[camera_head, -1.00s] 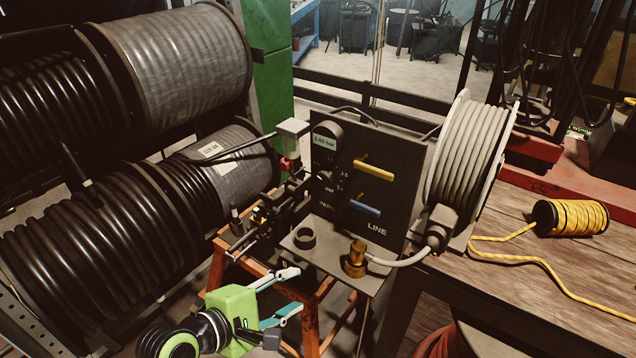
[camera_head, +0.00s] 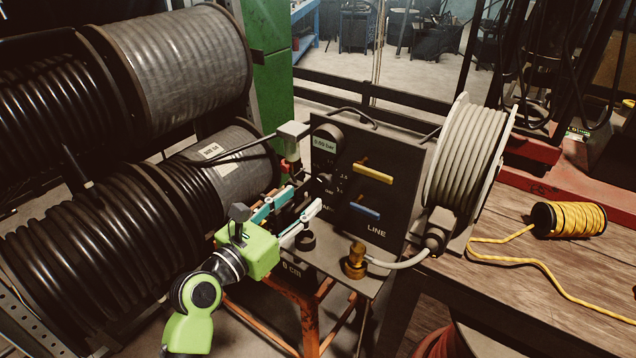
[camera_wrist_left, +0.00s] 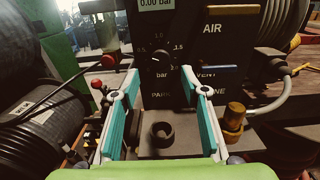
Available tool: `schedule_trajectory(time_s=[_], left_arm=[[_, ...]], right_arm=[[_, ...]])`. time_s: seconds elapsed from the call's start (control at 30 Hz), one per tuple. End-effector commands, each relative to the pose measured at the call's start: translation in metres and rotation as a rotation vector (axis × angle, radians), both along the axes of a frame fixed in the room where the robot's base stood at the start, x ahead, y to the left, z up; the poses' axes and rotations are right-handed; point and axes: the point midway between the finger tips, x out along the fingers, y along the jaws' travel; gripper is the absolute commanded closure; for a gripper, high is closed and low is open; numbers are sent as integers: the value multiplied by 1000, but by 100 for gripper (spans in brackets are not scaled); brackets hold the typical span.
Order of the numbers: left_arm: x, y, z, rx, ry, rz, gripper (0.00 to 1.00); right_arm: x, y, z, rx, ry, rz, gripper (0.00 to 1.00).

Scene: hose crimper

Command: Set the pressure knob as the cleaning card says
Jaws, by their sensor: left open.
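My left gripper (camera_head: 305,197) is open in front of the panel. In the left wrist view its fingertips (camera_wrist_left: 160,74) stand on either side below the knob, apart from each other, with nothing between them. I cannot make out a cleaning card. My right gripper is out of view.
A yellow lever (camera_head: 373,174) and a blue lever (camera_head: 365,211) stick out of the panel. A black ring (camera_head: 305,240) and a brass fitting (camera_head: 355,262) stand on the ledge below. A hose reel (camera_head: 462,160) is at right, large hose spools (camera_head: 90,235) at left.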

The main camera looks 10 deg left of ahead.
Motion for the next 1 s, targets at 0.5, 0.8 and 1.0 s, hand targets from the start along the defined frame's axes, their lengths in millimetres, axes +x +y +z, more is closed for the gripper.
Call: schedule_trajectory(time_s=[0.5, 0.8, 1.0], left_arm=[[67, -28, -1, 2, 1, 0, 59], [68, -28, -1, 3, 1, 0, 61], [68, -28, -1, 2, 1, 0, 95]], right_arm=[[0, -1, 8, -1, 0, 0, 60], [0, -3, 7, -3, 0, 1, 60], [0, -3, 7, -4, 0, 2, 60]])
